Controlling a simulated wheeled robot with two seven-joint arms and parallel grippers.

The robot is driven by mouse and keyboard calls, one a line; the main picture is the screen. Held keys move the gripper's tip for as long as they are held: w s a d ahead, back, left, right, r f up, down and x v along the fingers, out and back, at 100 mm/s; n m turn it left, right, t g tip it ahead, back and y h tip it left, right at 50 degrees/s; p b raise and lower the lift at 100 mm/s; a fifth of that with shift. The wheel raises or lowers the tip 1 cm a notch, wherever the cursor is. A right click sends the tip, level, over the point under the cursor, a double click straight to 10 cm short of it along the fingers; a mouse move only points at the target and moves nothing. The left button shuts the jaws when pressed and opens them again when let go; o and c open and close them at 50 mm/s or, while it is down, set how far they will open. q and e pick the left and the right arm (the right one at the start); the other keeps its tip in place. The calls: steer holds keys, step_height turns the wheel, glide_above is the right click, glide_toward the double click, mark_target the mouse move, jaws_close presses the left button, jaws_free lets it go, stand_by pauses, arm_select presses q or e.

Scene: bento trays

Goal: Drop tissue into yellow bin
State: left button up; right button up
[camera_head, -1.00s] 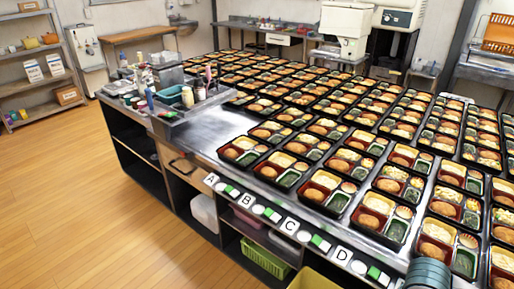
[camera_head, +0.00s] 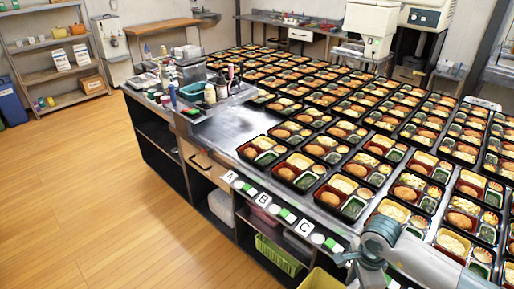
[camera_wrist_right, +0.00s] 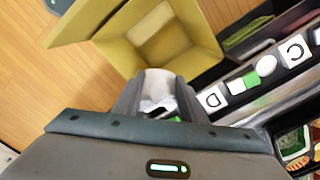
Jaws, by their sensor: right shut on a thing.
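The yellow bin (camera_wrist_right: 205,58) is open-topped and lies just beyond my right gripper in the right wrist view. Its rim also shows at the bottom edge of the head view (camera_head: 320,281). My right gripper (camera_wrist_right: 155,88) is shut on a crumpled white tissue (camera_wrist_right: 158,80), which shows between the fingers. In the wrist view the tissue overlaps the bin's near rim; the height between them cannot be told. In the head view my right arm comes in from the lower right, with the wrist near the counter's front edge. My left gripper is not in view.
A steel counter (camera_head: 225,135) carries rows of filled bento trays (camera_head: 342,196). Labels A to D and switches line its front edge. A green basket (camera_head: 278,255) sits on the shelf below. Open wooden floor (camera_head: 90,200) lies at the left.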

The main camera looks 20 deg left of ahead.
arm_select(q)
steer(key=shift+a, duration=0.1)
arm_select(e)
steer(key=shift+f, duration=0.15)
